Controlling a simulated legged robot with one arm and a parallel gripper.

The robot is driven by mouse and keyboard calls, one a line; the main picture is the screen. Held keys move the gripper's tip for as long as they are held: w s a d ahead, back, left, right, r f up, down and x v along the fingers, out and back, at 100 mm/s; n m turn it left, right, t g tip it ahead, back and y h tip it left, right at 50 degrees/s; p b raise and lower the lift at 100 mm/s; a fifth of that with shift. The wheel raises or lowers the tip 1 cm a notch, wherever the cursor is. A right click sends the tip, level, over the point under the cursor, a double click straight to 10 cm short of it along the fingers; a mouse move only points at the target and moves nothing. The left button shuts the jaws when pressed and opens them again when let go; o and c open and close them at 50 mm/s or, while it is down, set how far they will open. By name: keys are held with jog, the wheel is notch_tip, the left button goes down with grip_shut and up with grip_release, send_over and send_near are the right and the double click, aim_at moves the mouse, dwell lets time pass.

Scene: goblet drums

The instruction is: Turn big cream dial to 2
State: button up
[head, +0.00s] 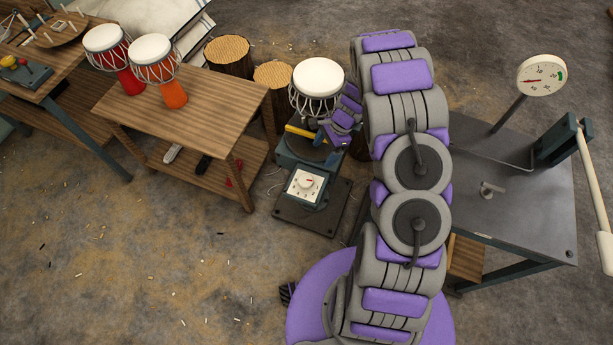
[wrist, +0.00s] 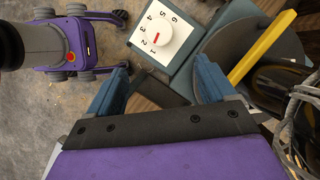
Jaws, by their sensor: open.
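The cream dial (head: 306,184) sits on a square pale plate at the front of a teal machine (head: 300,152). In the wrist view the dial (wrist: 157,38) shows a round cream knob with a short red mark, ringed by numbers, 1 to 6 readable. Which number the mark points to, I cannot tell. My gripper (wrist: 162,68) is open and empty; its two blue fingers stand apart below the dial plate in the wrist view, not touching the dial. In the head view my gripper is by the machine's top, partly hidden by my arm, beside a white-topped drum (head: 318,78).
A yellow bar (wrist: 262,47) lies across the machine's round dark plate, close to my right finger. A dark drum body with ropes (wrist: 285,88) is at the right. A wooden table (head: 185,100) with two drums stands left; a metal table (head: 490,190) stands right. Floor in front is open.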

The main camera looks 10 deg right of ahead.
aim_at(306, 179)
jog(key=b+x, duration=0.3)
jog(key=x, duration=1.1)
jog(key=shift+f, duration=0.1)
jog(key=shift+a+f, duration=0.35)
jog(key=shift+f, duration=0.15)
jog(key=shift+c, duration=0.3)
jog(key=shift+d, duration=0.1)
jog(key=c, duration=1)
